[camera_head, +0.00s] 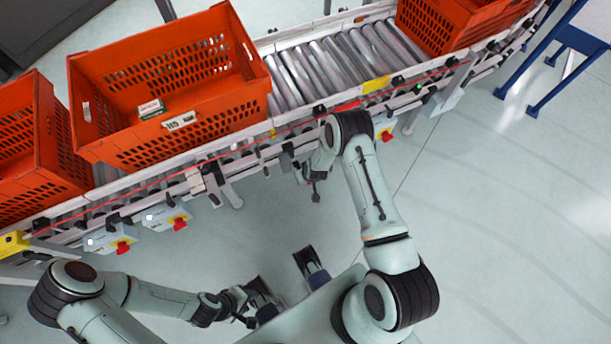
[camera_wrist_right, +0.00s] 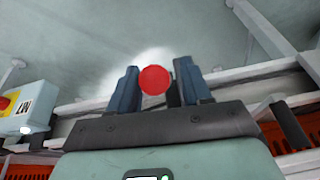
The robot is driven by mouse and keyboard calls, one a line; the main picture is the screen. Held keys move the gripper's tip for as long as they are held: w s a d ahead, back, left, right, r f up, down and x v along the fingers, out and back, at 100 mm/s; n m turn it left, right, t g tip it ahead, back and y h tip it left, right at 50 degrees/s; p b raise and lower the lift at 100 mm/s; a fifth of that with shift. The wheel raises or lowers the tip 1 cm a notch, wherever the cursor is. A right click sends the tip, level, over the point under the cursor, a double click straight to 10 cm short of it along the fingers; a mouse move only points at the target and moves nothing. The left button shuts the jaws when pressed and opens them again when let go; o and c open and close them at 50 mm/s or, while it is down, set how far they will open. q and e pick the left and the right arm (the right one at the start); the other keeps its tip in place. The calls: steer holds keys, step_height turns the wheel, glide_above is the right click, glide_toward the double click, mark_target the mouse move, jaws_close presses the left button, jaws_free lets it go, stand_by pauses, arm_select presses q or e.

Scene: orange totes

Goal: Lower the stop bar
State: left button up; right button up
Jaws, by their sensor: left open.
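A round red knob (camera_wrist_right: 154,80) shows between the two fingers of my right gripper (camera_wrist_right: 157,68) in the right wrist view. The fingers stand about one knob width apart; whether they touch it is unclear. A dark stem shows beside the knob. In the head view my right arm reaches to the conveyor's near edge, and its wrist hides most of that gripper. I cannot clearly pick out the stop bar in the head view. My left gripper (camera_head: 277,268) is open and empty, low over the floor, away from the conveyor.
A roller conveyor (camera_head: 330,62) runs diagonally across the top. An orange tote (camera_head: 210,112) holding a small box (camera_head: 150,108) sits on it, with another tote (camera_head: 25,150) at left and one (camera_head: 455,28) at upper right. Control boxes (camera_head: 112,238) line the near side.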

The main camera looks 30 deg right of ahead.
steer(key=shift+r, duration=0.4)
arm_select(q)
steer(key=shift+s+r+p, duration=0.2)
steer(key=shift+r+p, duration=0.55)
steer(key=shift+p, duration=0.1)
arm_select(e)
steer(key=v, duration=1.2)
steer(key=shift+s+a+r, duration=0.1)
steer(key=shift+s+r, duration=0.15)
steer(key=s+a+r+m+g+y+p, duration=0.1)
steer(key=s+a+g+p, duration=0.1)
steer(key=s+a, duration=0.4)
steer(key=s+a+r+m+g+y+p, duration=0.1)
steer(key=s+a+p, duration=0.3)
steer(key=s, duration=1.1)
steer(key=a+r+g+y, duration=0.1)
steer(key=a, duration=0.2)
steer(key=shift+a+r+g+y, duration=0.15)
steer(key=shift+r+g+y, duration=0.15)
steer(key=shift+g, duration=0.1)
steer(key=shift+f, duration=0.1)
steer(key=shift+c, duration=0.6)
arm_select(q)
step_height(320, 180, up, 7)
steer(key=w, duration=0.2)
steer(key=shift+w, duration=0.3)
